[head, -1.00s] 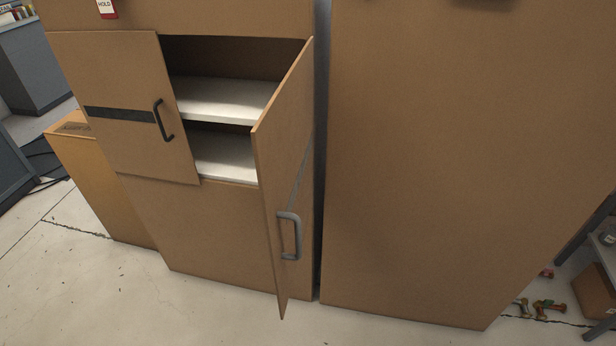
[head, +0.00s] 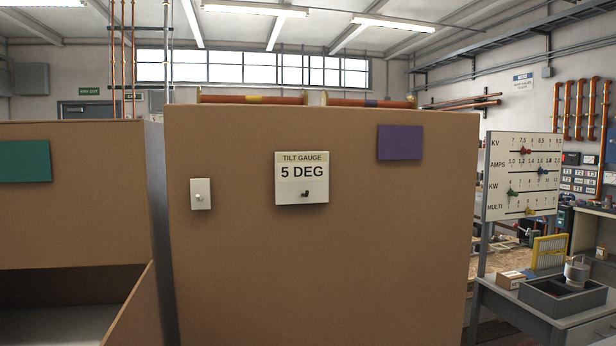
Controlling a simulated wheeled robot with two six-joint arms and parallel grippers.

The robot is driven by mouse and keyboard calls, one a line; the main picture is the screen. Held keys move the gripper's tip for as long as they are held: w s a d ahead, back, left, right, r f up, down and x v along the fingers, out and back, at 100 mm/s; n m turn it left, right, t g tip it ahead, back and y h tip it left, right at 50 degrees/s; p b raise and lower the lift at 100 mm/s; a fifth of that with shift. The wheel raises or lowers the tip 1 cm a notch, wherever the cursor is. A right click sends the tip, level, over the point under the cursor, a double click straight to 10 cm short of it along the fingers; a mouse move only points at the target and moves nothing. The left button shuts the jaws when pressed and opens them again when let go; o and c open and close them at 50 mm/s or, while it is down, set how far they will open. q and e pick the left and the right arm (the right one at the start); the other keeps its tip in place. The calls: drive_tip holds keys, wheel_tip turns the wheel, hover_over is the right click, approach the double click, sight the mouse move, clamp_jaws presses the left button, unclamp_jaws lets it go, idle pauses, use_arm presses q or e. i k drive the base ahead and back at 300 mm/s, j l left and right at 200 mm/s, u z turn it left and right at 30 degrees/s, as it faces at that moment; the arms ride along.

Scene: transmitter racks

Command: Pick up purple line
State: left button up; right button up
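A copper-coloured pipe with a purple band (head: 371,103) shows just above the top edge of the tan cabinet (head: 320,255), towards its right side. Its lower part is hidden by the cabinet's top edge. A second copper pipe with a yellow band (head: 254,99) lies in line with it to the left. A plain purple plate (head: 400,142) is fixed to the cabinet front below the purple-banded pipe. Neither of my grippers is in view.
A tilt gauge sign reading 5 DEG (head: 302,178) and a white switch (head: 200,194) are on the cabinet front. A neighbouring cabinet with a green plate (head: 24,161) stands left, its door (head: 135,312) open. A meter board (head: 523,175) and bench (head: 545,318) stand right.

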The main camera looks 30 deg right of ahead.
sight(411, 103)
drive_tip(key=l, duration=0.55)
drive_tip(key=k+l, duration=0.1)
drive_tip(key=l, duration=0.45)
drive_tip(key=l+u, duration=0.1)
drive_tip(key=l, duration=0.45)
drive_tip(key=k+l, duration=0.15)
drive_tip(key=l, duration=0.95)
drive_tip(key=k+u, duration=0.05)
